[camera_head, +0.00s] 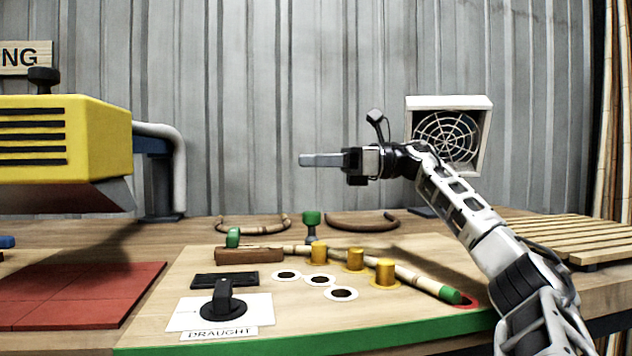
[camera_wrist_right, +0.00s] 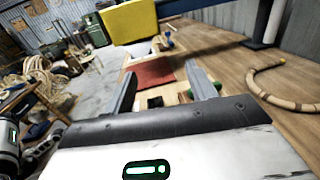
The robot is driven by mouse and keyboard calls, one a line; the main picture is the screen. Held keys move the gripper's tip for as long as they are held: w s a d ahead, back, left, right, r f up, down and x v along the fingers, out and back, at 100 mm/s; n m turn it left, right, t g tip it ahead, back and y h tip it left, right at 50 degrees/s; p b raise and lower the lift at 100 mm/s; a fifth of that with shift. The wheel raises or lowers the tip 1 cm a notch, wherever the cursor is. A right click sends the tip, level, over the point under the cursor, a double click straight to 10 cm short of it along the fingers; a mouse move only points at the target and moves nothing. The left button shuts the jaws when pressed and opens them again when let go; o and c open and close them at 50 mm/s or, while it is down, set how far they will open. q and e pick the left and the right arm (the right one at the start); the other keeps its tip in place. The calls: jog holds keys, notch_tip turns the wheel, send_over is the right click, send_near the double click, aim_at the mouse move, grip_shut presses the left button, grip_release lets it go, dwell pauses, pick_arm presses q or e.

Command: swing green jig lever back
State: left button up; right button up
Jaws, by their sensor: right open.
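The jig board (camera_head: 180,318) has a green front edge and lies on the bench. A green-topped upright (camera_head: 311,218), which looks like the jig lever, stands at its back, behind the pegs. A rattan pole (camera_head: 415,278) with a green tip at the right lies across the board behind yellow pegs (camera_head: 355,260). My right gripper (camera_head: 302,160) is raised above the back of the board, apart from the lever and pointing left. Its two fingers (camera_wrist_right: 160,70) are spread and empty in the wrist view. My left gripper is out of view.
A yellow machine (camera_head: 95,135) overhangs a red mat (camera_head: 80,295) at the left. A black handle (camera_head: 222,300) stands on the DRAUGHT plate. Bent rattan pieces (camera_head: 362,225) lie behind the board. A fan box (camera_head: 447,135) and a slatted rack (camera_head: 575,238) are at the right.

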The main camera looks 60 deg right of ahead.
pick_arm(q)
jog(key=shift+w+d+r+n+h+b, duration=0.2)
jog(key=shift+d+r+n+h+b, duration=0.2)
jog(key=shift+b, duration=0.2)
pick_arm(e)
jog(key=shift+s+a+r, duration=0.45)
jog(key=shift+s+a, duration=0.1)
jog(key=shift+a, duration=0.15)
jog(key=shift+s+a+r, duration=0.4)
jog(key=shift+s+a, duration=0.15)
jog(key=shift+a, duration=0.15)
